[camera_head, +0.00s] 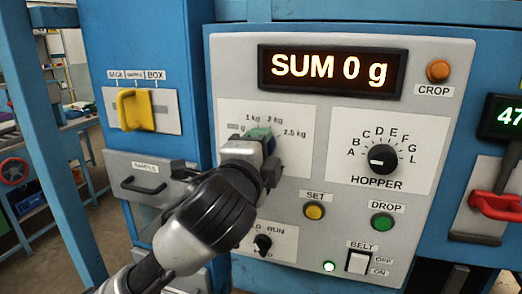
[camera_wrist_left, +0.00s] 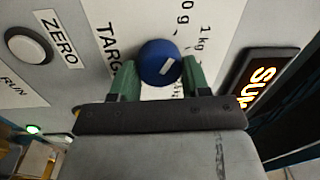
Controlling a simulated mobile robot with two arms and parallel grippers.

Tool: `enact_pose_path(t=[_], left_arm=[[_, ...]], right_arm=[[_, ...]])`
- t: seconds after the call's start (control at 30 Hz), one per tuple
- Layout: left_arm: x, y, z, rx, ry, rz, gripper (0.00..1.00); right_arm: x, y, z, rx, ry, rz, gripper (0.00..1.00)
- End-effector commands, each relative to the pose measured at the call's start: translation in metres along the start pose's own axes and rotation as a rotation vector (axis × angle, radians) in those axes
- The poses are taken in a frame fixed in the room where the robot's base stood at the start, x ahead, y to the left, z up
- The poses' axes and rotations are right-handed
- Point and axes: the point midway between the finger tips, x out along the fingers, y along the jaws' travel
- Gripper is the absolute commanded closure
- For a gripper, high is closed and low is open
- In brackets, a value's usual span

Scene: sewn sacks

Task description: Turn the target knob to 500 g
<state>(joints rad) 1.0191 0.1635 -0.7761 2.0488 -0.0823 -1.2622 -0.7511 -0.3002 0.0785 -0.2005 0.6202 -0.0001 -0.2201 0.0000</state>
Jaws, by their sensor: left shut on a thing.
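The target knob (camera_wrist_left: 160,57) is round and blue with a short white mark; which label the mark points to I cannot tell. My left gripper (camera_wrist_left: 160,78) has its green fingers on either side of the knob, shut on it. In the head view my left gripper (camera_head: 261,137) covers the knob and part of its dial plate (camera_head: 300,112). The display (camera_head: 332,70) reads SUM 0 g. My right gripper is not in view.
The hopper knob (camera_head: 382,158) is to the right. The yellow SET button (camera_head: 314,211), green DROP button (camera_head: 381,222) and belt switch (camera_head: 357,262) are below. A lower black knob (camera_head: 262,243) is near my forearm. A yellow handle (camera_head: 134,109) and red lever (camera_head: 496,205) flank the panel.

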Motion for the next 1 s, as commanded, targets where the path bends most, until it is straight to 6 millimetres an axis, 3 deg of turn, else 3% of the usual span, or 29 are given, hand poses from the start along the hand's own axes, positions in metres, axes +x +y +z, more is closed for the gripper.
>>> enact_pose_path(t=[0.17,0.2,0.37,0.73,1.0], left_arm=[[0.000,0.001,0.000,-0.003,0.000,0.002,0.77],[0.000,0.001,0.000,-0.003,0.000,0.002,0.50],[0.000,0.001,0.000,-0.002,0.001,0.001,0.28],[-0.009,0.001,-0.001,-0.001,0.003,-0.002,0.28],[-0.060,0.003,0.000,-0.001,0.004,-0.004,0.28]], right_arm=[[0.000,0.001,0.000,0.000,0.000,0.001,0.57],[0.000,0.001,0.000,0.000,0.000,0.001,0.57],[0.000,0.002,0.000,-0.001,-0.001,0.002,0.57],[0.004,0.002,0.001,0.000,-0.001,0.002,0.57],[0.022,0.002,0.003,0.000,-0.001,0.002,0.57]])
